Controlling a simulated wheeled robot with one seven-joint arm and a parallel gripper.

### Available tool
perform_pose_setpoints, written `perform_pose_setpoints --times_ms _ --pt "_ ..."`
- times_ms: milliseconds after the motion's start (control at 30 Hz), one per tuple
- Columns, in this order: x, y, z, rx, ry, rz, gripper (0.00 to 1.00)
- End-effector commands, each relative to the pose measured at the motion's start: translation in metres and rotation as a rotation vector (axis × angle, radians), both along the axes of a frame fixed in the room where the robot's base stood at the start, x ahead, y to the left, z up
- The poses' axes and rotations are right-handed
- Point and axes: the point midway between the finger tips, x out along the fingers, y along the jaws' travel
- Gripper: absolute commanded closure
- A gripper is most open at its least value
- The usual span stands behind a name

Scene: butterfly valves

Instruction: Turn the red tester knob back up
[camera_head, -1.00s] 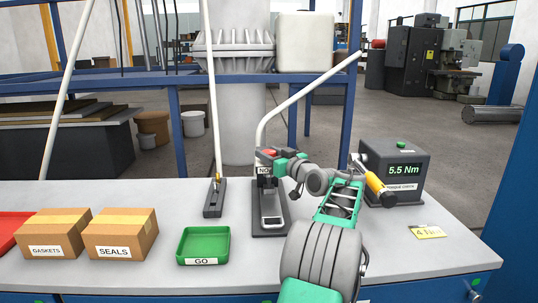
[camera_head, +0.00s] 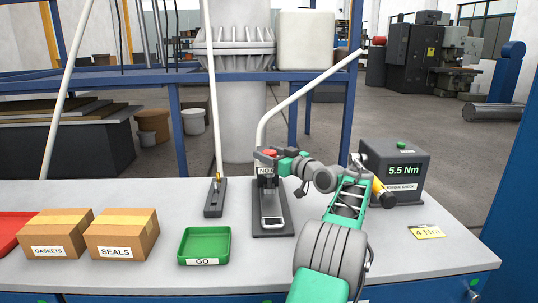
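The red tester knob (camera_head: 269,153) shows as a small red patch at the top of the dark tester stand, above a white label that starts with "NO". My gripper (camera_head: 272,157) is at the knob, reaching in from the right. Its dark fingers are small and overlap the top of the stand, so I cannot tell whether they are closed on the knob. The tester (camera_head: 285,229) has a dark base plate, with a light metal part on it below the label.
A green GO tray (camera_head: 204,261), SEALS box (camera_head: 121,236) and GASKETS box (camera_head: 56,236) stand left. A slim stand (camera_head: 215,199) is left of the tester. A 5.5 Nm torque checker (camera_head: 405,173), a yellow-handled tool (camera_head: 378,187) and yellow tag (camera_head: 428,232) are right.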

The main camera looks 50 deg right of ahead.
Motion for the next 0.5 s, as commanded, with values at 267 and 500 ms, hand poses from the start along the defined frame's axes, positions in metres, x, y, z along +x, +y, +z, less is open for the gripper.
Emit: perform_pose_setpoints --times_ms 267,500 --pt "-0.001 0.0 0.0 0.001 0.001 -0.001 0.36" --pt "-0.026 0.002 -0.001 -0.001 0.001 -0.005 0.36"
